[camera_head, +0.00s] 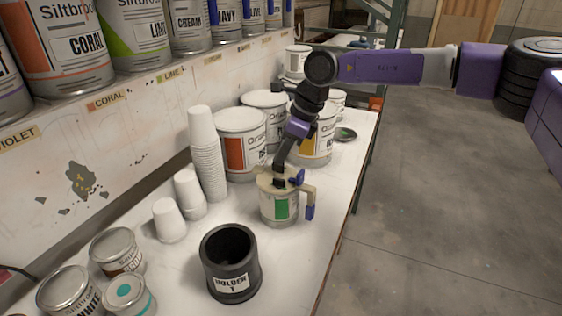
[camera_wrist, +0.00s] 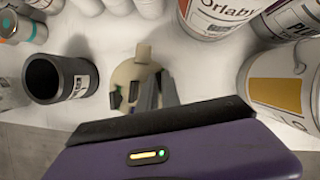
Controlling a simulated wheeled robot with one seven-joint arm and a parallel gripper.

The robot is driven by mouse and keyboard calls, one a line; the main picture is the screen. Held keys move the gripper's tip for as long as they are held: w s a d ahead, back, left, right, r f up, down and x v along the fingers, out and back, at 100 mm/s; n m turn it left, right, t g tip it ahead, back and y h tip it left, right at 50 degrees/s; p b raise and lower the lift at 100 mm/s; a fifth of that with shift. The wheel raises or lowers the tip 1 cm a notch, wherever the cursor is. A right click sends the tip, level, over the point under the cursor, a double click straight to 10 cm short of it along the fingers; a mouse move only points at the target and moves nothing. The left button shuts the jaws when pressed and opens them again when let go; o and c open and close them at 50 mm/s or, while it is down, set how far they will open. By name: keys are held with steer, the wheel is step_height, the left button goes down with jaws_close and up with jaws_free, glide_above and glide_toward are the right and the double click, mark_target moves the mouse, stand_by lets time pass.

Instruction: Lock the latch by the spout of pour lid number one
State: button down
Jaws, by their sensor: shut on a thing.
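A small can (camera_head: 281,210) with a green label stands upright on the white bench. A cream pour lid (camera_head: 266,186) sits on top of it. Blue latch-like parts (camera_head: 297,178) show on the lid's right side, beside a cream handle with a blue end (camera_head: 310,212). In the wrist view the lid (camera_wrist: 124,72) is partly covered by my fingers, and its spout (camera_wrist: 143,53) points up in the picture. My gripper (camera_head: 279,183) reaches down to the lid top, shut on a small part of it. The fingers (camera_wrist: 150,98) hide that part, so I cannot tell which.
The black holder 1 (camera_head: 231,266) stands in front of the can. White cup stacks (camera_head: 207,155) stand to the left. Large paint cans (camera_head: 241,148) stand close behind. Small cans (camera_head: 117,252) are at the front left. The bench edge is close to the right.

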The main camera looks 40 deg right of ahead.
steer(key=shift+f+m+h+b, duration=0.2)
steer(key=shift+m+h+b, duration=0.1)
steer(key=shift+m+b, duration=0.5)
steer(key=shift+a+r+m+t+b, duration=0.1)
steer(key=shift+r+m+t+b, duration=0.05)
steer(key=shift+m+t+b, duration=0.2)
steer(key=c, duration=1.8)
jaws_free()
steer(key=shift+s+r, duration=0.1)
steer(key=shift+r, duration=0.05)
steer(key=b+v, duration=0.1)
steer(key=v, duration=0.6)
steer(key=shift+r, duration=0.3)
